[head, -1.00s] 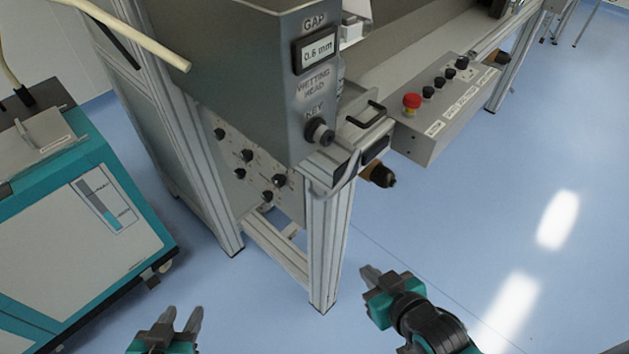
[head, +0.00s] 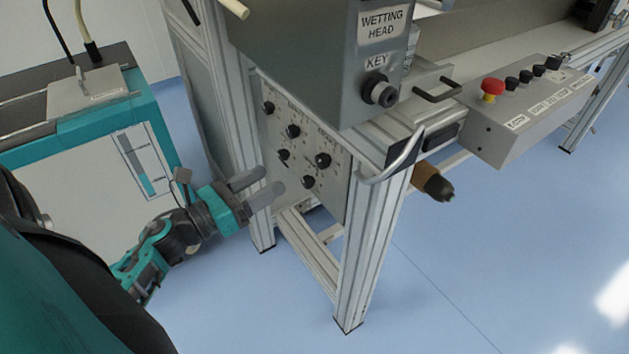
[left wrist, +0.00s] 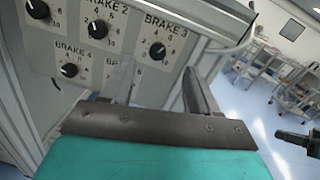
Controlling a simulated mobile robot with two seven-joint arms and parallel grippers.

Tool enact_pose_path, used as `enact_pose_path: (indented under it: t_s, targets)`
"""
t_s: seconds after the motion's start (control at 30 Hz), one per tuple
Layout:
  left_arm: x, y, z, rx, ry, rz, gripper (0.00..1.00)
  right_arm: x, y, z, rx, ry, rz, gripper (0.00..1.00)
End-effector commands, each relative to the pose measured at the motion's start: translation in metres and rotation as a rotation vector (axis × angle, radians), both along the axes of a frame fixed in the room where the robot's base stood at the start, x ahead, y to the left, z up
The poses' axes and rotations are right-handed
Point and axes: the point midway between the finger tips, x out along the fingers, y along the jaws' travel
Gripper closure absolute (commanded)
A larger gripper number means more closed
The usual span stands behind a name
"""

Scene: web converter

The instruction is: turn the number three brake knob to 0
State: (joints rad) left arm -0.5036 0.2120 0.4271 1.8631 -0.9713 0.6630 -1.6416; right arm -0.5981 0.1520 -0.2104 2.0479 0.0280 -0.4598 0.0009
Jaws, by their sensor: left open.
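The brake panel (head: 340,188) is a light plate with several black knobs under the machine's grey housing. The BRAKE 3 knob (left wrist: 157,50) shows in the left wrist view below its label; its pointer setting is too small to read surely. In the head view it is the right knob (head: 322,160) of the upper row. My left gripper (head: 268,183) is open and empty, in front of the panel, left of and below that knob. In the left wrist view its fingers (left wrist: 160,75) are apart, below the knob and not around it. My right gripper is not in view.
The BRAKE 2 knob (left wrist: 97,29) and BRAKE 4 knob (left wrist: 69,70) are close by. A left finger partly covers the BRAKE 5 area. A metal frame leg (head: 365,255) and curved handle (head: 395,160) stand right of the panel. A teal cabinet (head: 80,170) is at left.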

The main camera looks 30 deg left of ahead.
Motion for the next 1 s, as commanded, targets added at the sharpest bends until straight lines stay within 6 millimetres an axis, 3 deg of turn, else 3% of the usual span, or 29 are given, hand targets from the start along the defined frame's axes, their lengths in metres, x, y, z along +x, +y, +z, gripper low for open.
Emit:
enact_pose_path:
  t_s: [0.03, 0.13, 0.33, 0.8, 1.0]
  targets:
    - [-0.002, 0.004, -0.01, 0.118, -0.025, -0.019, 0.4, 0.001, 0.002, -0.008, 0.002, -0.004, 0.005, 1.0]
    - [-0.005, 0.007, -0.015, 0.283, -0.06, -0.052, 0.4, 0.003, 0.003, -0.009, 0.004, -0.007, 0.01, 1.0]
    - [0.002, 0.005, -0.016, 0.377, -0.082, -0.074, 0.4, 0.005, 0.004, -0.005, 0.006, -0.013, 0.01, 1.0]
    - [0.085, -0.029, -0.014, 0.37, -0.081, -0.071, 0.4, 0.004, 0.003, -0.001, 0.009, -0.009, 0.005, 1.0]
    - [0.106, -0.038, -0.016, 0.371, -0.079, -0.071, 0.4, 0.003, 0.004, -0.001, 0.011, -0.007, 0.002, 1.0]
